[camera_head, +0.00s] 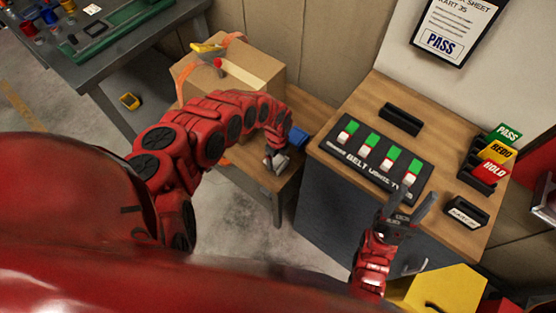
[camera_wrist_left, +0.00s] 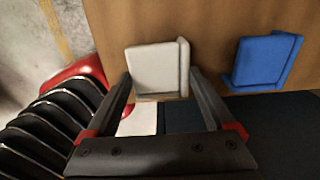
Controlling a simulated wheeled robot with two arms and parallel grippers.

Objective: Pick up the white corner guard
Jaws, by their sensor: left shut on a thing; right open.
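The white corner guard (camera_wrist_left: 157,70) sits between the fingers of my left gripper (camera_wrist_left: 160,82) in the left wrist view, over the brown wooden surface. My left gripper is shut on it. In the head view my left gripper (camera_head: 277,162) is low over the small wooden table, and the guard is mostly hidden there. I cannot tell whether the guard still touches the table. A blue corner guard (camera_wrist_left: 262,62) lies to its right; it also shows in the head view (camera_head: 298,137). My right gripper (camera_head: 418,193) is open and empty by the front edge of the bench.
An open cardboard box (camera_head: 262,70) stands behind my left arm. The wooden bench (camera_head: 345,115) at right carries a black belt board (camera_head: 372,160) with white and green blocks, and PASS, REDO and HOLD cards (camera_head: 496,152). A yellow bin (camera_head: 450,290) is below my right gripper.

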